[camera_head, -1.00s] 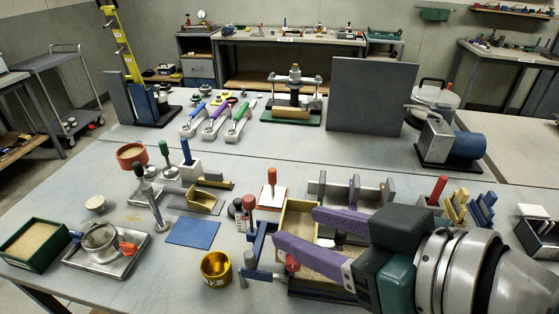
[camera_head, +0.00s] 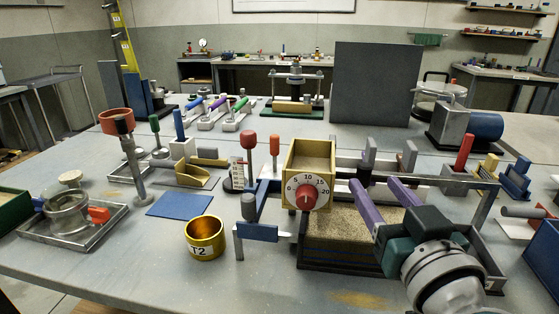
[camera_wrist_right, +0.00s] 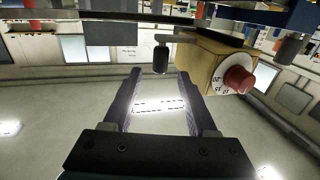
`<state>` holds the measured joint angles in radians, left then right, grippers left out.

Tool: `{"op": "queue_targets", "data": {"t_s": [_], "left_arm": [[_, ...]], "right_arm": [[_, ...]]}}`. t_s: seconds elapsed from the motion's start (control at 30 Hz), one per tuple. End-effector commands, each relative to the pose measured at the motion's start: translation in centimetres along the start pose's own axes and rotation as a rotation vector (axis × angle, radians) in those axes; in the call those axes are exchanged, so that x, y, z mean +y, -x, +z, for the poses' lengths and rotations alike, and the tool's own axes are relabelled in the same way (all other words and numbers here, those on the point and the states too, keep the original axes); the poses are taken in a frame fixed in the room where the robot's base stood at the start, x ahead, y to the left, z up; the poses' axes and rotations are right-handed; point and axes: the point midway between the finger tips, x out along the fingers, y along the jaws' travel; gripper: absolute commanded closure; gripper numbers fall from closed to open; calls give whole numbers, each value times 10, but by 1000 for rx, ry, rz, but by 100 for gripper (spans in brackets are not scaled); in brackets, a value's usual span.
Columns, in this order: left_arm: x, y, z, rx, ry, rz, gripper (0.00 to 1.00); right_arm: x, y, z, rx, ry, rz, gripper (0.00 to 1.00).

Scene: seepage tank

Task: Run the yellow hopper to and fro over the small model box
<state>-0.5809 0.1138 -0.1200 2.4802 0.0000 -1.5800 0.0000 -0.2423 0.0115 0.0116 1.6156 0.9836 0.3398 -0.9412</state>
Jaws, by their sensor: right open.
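The yellow hopper (camera_head: 302,158) is a box with sand inside and a white dial with a red knob on its front. It sits on the grey and blue rail frame above the left part of the small model box (camera_head: 340,258), which has dark walls and holds sand. My right gripper (camera_head: 374,186) has purple fingers, open and empty, to the right of the hopper and apart from it. In the right wrist view the hopper (camera_wrist_right: 205,62) is just right of the fingers (camera_wrist_right: 158,74); a dark cylindrical grip stands ahead of them. My left gripper is not in view.
A gold cup (camera_head: 205,238) marked T2 and a blue mat (camera_head: 180,204) lie left of the box. A red-topped tool (camera_head: 275,150) stands behind the frame. Yellow and blue blocks (camera_head: 515,180) are at the right.

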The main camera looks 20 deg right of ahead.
Motion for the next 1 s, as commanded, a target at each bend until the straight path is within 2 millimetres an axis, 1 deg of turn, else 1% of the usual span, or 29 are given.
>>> {"op": "queue_targets", "data": {"t_s": [0.03,0.1,0.2,0.3,0.43,0.67,0.7,1.0], "left_arm": [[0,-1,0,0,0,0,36],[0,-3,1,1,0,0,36],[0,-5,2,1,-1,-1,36],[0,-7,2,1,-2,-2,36],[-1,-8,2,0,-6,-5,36],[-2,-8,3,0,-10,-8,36],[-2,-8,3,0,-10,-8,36],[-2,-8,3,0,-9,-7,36]], "right_arm": [[0,-12,-1,4,0,1,42],[0,-24,0,4,0,1,42],[0,-40,0,2,1,0,42],[0,-51,0,2,0,-1,42],[0,-58,0,1,0,0,42],[0,-58,0,0,1,-1,42],[0,-58,0,0,1,-1,43],[0,-58,0,0,0,-1,77]]}}
